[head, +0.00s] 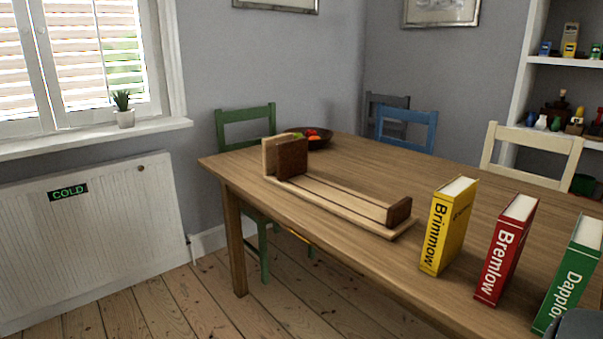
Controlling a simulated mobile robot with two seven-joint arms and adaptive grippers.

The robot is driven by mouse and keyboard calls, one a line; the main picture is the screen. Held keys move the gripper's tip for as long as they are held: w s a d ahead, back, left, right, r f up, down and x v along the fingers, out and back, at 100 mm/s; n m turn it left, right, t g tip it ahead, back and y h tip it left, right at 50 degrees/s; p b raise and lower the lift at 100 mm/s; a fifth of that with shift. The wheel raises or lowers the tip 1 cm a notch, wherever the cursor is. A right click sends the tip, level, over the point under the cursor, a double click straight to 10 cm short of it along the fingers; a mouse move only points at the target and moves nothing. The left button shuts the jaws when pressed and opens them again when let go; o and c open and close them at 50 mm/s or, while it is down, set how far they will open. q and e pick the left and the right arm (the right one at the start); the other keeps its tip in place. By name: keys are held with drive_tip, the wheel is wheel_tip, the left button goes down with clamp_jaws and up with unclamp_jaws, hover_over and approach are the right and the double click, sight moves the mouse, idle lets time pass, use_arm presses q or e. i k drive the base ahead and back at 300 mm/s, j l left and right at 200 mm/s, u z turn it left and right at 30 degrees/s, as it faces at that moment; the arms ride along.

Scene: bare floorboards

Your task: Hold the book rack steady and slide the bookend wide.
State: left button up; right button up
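The wooden book rack (337,203) lies lengthwise near the table's left edge, with dark grooves along its pale base. At its far left end stands a light wood upright panel (268,154). A dark brown upright panel (292,158), which looks like the bookend, stands close against it. A low dark brown block (399,211) is at the rack's near right end. The base between the dark panel and the block is empty. Neither gripper shows in the head view.
Yellow (447,226), red (506,250) and green (570,274) books stand on the wooden table (380,165), right of the rack. A dark fruit bowl (318,142) is behind the rack. Green (246,115), blue (407,128) and cream (530,152) chairs surround the table.

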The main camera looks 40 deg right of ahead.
sight(291, 156)
drive_tip(key=i+z, duration=0.4)
drive_tip(key=i+j+z, duration=0.15)
drive_tip(key=i+z, duration=0.25)
drive_tip(key=i+j+z, duration=0.35)
drive_tip(key=l, duration=0.1)
